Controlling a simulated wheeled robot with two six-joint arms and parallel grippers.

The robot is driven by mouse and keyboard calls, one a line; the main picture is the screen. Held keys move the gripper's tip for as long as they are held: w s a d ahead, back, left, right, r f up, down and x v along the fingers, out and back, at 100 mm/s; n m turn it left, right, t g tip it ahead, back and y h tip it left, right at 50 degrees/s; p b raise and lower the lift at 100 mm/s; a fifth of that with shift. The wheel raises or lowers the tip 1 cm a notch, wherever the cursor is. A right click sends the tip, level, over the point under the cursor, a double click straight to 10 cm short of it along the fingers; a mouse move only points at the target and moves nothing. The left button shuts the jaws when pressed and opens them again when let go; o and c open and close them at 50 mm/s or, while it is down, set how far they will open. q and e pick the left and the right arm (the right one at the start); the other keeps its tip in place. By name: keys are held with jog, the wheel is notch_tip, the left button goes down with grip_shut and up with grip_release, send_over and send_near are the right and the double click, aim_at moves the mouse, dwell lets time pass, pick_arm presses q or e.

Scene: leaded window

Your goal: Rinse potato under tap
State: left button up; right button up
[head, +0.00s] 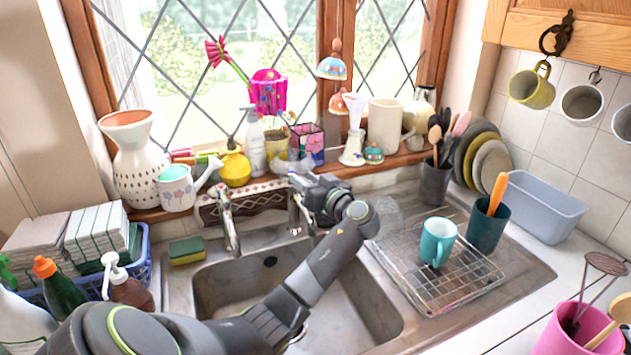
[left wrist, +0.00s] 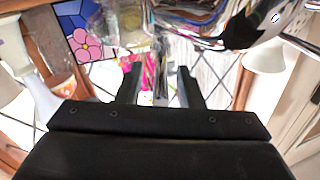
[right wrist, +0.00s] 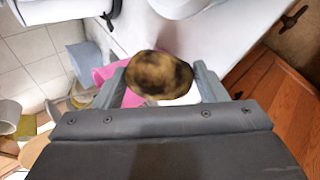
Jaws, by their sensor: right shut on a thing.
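The potato (right wrist: 158,75), brown and mottled, is between the fingers of my right gripper (right wrist: 160,84) in the right wrist view. The right gripper is shut on it and is outside the head view. My left gripper (head: 300,185) is at the back of the sink (head: 225,290), by the right-hand tap (head: 296,214). In the left wrist view its fingers (left wrist: 160,85) are apart, with a metal tap part (left wrist: 160,60) showing between them; I cannot tell whether they touch it. A second tap (head: 229,222) stands to the left. My left arm hides part of the basin.
A wire rack (head: 435,275) with a teal mug (head: 437,242) stands right of the sink. A sponge (head: 186,251) and bottles (head: 125,285) are at left. Vases and ornaments crowd the windowsill. A pink pot (head: 570,335) is at lower right.

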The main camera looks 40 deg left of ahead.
pick_arm(q)
jog(key=shift+d, duration=0.1)
pick_arm(e)
jog(key=shift+f+b, duration=0.65)
pick_arm(q)
jog(key=v, duration=0.7)
jog(key=shift+d, duration=0.15)
pick_arm(e)
jog(key=shift+f, duration=0.1)
